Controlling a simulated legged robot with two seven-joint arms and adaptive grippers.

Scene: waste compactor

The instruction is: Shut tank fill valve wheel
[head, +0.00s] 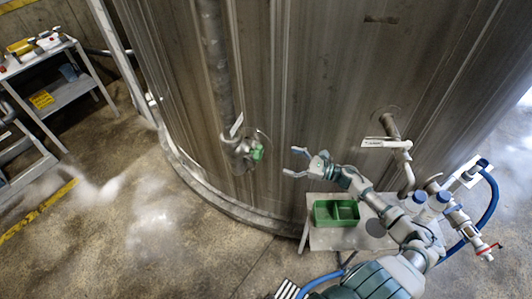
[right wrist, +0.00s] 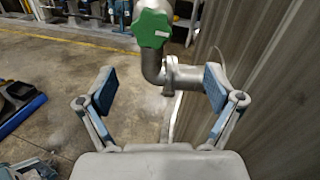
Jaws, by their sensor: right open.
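A green valve wheel (head: 257,153) sits on a grey metal valve and pipe on the tank wall, near the middle of the head view. In the right wrist view the green wheel (right wrist: 153,28) is at the top centre, on the bent pipe (right wrist: 170,75). My right gripper (head: 291,162) is open and empty, a short way to the right of the wheel and apart from it. Its two fingers (right wrist: 160,90) are spread wide in the right wrist view, with the wheel beyond them. My left gripper is not in view.
The large ribbed tank (head: 310,80) fills the middle. A small table (head: 335,238) with a green tray (head: 318,212) stands below my right arm. A pipe with a tag (head: 385,142) and a blue hose (head: 490,205) are at the right. A cart (head: 75,90) is at the left.

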